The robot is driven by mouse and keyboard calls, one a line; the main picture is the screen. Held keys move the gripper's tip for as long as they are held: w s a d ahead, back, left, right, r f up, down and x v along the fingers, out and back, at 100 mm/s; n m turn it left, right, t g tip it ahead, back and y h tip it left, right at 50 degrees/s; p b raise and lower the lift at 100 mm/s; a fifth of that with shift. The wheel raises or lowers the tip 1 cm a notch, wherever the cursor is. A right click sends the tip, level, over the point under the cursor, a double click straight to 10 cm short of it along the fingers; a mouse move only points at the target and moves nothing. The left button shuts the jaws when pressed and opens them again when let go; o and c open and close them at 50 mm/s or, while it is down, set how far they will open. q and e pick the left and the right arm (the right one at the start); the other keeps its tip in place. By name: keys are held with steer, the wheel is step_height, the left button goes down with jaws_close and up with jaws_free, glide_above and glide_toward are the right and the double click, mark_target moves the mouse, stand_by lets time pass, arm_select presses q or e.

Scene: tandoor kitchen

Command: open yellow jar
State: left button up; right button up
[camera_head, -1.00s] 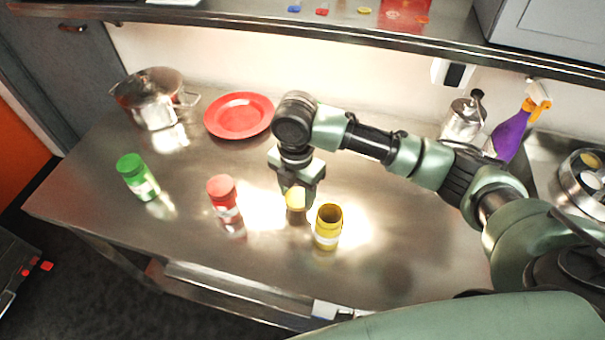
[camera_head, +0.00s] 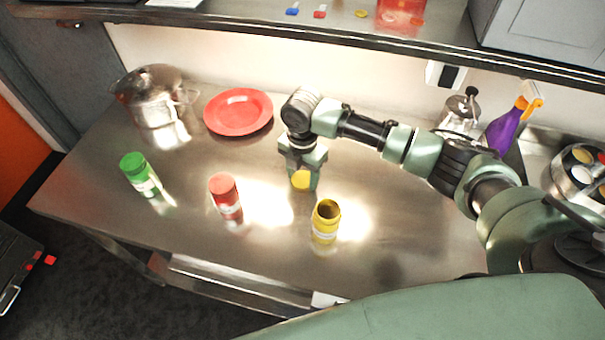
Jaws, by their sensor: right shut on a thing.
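The yellow jar (camera_head: 326,222) stands upright on the steel counter, and its dark open mouth shows at the top. My right gripper (camera_head: 302,178) is behind it and a little to the left, pointing down. It is shut on the yellow lid (camera_head: 300,180), which is apart from the jar. I cannot tell whether the lid touches the counter. My left gripper is not in view.
A red jar (camera_head: 225,194) and a green jar (camera_head: 139,175) stand to the left on the counter (camera_head: 190,230). A red plate (camera_head: 238,112) and a metal pot (camera_head: 152,97) are behind. A purple spray bottle (camera_head: 505,132) stands at the right. A shelf (camera_head: 300,28) overhangs the back.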

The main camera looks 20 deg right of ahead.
mark_target(302, 179)
steer(key=shift+f, duration=0.15)
steer(key=o, duration=1.6)
steer(key=shift+c, duration=0.2)
step_height(302, 179, up, 12)
steer(key=b, duration=0.2)
steer(key=shift+r, duration=0.2)
